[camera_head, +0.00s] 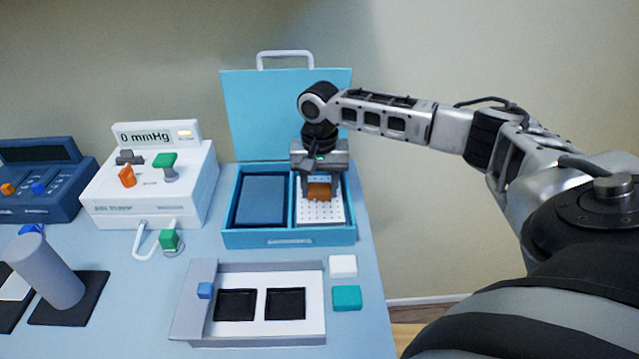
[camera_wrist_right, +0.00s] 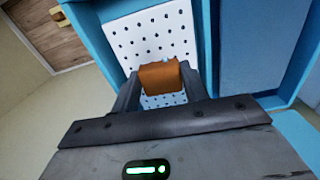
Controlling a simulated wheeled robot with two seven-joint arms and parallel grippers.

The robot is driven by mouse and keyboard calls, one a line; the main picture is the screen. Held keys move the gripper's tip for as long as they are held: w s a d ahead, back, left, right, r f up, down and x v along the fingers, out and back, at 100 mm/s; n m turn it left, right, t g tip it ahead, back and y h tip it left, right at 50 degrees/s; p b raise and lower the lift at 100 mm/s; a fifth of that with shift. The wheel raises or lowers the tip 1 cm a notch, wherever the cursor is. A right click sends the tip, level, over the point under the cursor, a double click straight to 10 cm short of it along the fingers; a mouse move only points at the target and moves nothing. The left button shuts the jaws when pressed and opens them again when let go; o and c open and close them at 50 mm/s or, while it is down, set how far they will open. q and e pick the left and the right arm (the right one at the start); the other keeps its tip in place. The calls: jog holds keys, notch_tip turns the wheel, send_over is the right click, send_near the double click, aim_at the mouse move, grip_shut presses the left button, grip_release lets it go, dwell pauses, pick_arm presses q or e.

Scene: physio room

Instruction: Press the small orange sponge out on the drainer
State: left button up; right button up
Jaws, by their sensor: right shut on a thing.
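The small orange sponge (camera_head: 319,191) is between the fingers of my right gripper (camera_head: 319,190), which is shut on it. In the right wrist view the sponge (camera_wrist_right: 160,76) sits between the two fingertips (camera_wrist_right: 160,88). The drainer (camera_head: 318,212) is a white plate with rows of small holes in the right compartment of a blue case (camera_head: 290,237). It also shows in the right wrist view (camera_wrist_right: 152,36). The sponge is over the drainer; I cannot tell whether it touches it. My left gripper is not in view.
The case's left compartment holds a dark blue block (camera_head: 261,200); its lid (camera_head: 265,110) stands open behind. A white pump unit (camera_head: 150,190) stands to the left. In front lie a tray (camera_head: 255,335) with two black recesses, a white block (camera_head: 343,266) and a teal block (camera_head: 346,298).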

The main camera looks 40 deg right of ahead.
jog(key=shift+f, duration=0.4)
dwell(0.6)
jog(key=shift+r, duration=3.6)
